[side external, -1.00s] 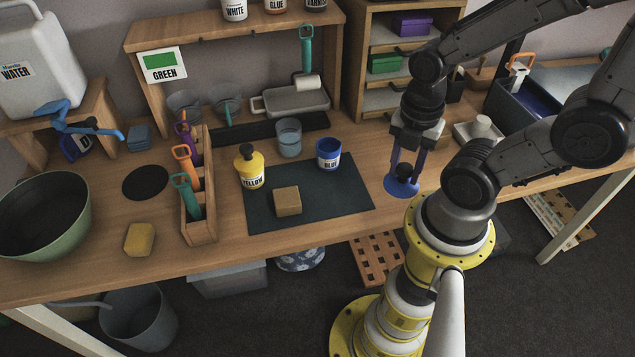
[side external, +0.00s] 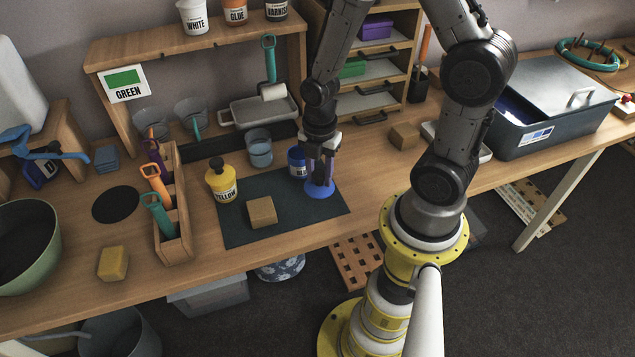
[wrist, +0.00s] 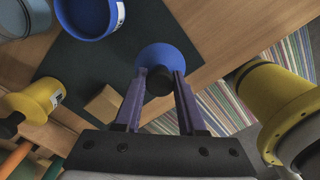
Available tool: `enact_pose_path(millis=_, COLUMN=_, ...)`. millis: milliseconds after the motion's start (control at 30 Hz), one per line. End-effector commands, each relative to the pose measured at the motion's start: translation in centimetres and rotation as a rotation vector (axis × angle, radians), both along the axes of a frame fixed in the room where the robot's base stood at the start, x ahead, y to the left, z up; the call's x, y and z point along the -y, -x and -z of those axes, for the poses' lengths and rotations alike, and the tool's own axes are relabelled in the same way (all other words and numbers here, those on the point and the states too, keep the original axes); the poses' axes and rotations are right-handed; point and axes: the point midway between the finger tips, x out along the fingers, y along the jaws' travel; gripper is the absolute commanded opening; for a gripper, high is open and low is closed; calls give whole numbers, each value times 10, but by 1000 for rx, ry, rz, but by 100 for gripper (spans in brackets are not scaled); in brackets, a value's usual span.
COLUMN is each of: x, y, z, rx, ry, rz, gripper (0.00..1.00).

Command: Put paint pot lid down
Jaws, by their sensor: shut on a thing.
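The blue paint pot lid (side external: 319,191) is a round blue disc with a dark knob. My gripper (side external: 320,170) is shut on its knob and holds it over the right part of the dark mat (side external: 240,226). The lid (wrist: 172,60) also shows in the wrist view between my purple fingers; I cannot tell whether it touches the mat. The blue pot (side external: 296,162) stands on the mat just behind and left of the lid, partly hidden by my gripper. In the wrist view the blue pot (wrist: 113,20) appears open.
On the mat are a yellow pot (side external: 222,185) and a tan block (side external: 262,212). A glass jar (side external: 259,150) stands behind the mat. A wooden tool caddy (side external: 172,230) is at left. Another block (side external: 404,136) lies at right. The mat's front right is clear.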

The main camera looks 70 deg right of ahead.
Motion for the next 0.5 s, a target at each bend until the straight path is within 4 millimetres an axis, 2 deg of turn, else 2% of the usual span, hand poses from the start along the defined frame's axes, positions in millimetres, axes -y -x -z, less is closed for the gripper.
enact_pose_path(millis=100, x=1, y=-6, z=9, rx=-3, ry=-1, rz=0, gripper=0)
enact_pose_path(millis=300, x=1, y=-5, z=35, rx=-3, ry=-1, rz=0, gripper=0)
enact_pose_path(millis=500, x=1, y=-5, z=37, rx=0, ry=0, rz=0, gripper=0)
